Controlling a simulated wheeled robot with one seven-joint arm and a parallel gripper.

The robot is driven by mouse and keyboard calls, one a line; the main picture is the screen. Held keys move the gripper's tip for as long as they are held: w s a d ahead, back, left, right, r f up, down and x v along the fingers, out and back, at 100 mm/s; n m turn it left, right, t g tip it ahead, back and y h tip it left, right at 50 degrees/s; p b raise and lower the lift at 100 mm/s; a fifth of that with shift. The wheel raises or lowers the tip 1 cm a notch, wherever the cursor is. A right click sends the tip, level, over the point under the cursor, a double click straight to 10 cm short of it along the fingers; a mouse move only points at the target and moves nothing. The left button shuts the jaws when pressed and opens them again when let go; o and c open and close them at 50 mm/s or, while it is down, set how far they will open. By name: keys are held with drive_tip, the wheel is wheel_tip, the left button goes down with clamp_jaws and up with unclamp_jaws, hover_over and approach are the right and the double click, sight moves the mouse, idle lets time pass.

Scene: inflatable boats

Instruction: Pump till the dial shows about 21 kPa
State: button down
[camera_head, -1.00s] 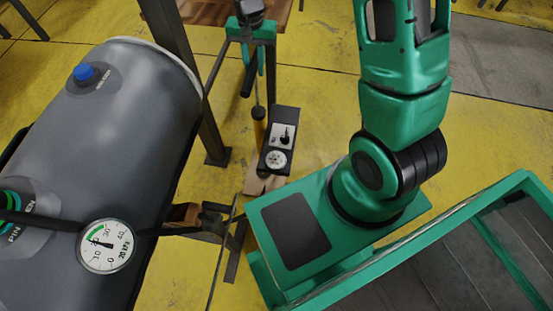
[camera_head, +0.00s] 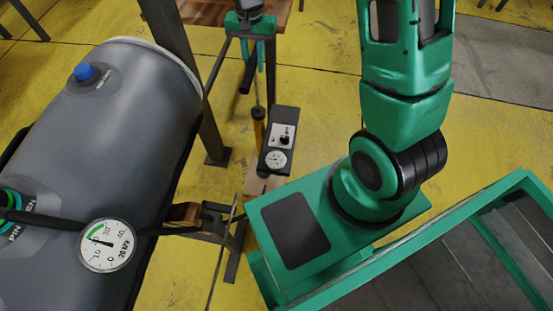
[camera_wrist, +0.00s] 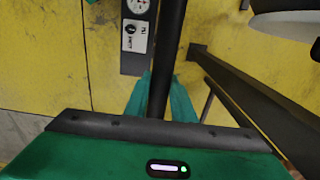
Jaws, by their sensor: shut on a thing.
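The round white dial (camera_head: 106,245) is at the lower left in the head view, in front of the grey boat tube (camera_head: 125,120). Its black needle points left, near the 20 mark by the start of the green band; the exact reading is too small to tell. The pump (camera_head: 258,128), with a yellow barrel and thin rod, stands at upper centre. My gripper (camera_head: 254,68) is above the barrel, shut on the black pump handle (camera_head: 247,78). In the wrist view, the dark handle (camera_wrist: 167,60) runs between my green fingers.
A black box with a small gauge (camera_head: 279,140) stands right beside the pump. A dark post (camera_head: 180,70) rises between the tube and pump. A blue-capped valve (camera_head: 84,72) is on the tube. A brown block on a metal stand (camera_head: 184,213) is near the dial.

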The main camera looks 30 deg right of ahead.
sight(253, 56)
wheel_tip(253, 56, down, 18)
drive_tip(key=shift+d+f, duration=0.1)
drive_tip(key=shift+w, duration=0.1)
idle(0.5)
drive_tip(key=shift+r, duration=0.2)
drive_tip(key=shift+w+r, duration=0.1)
drive_tip(key=shift+r, duration=0.2)
wheel_tip(253, 56, up, 22)
drive_tip(key=shift+r, duration=0.1)
wheel_tip(253, 56, down, 23)
drive_tip(key=shift+f, duration=0.1)
idle(1.5)
drive_tip(key=shift+r, duration=0.2)
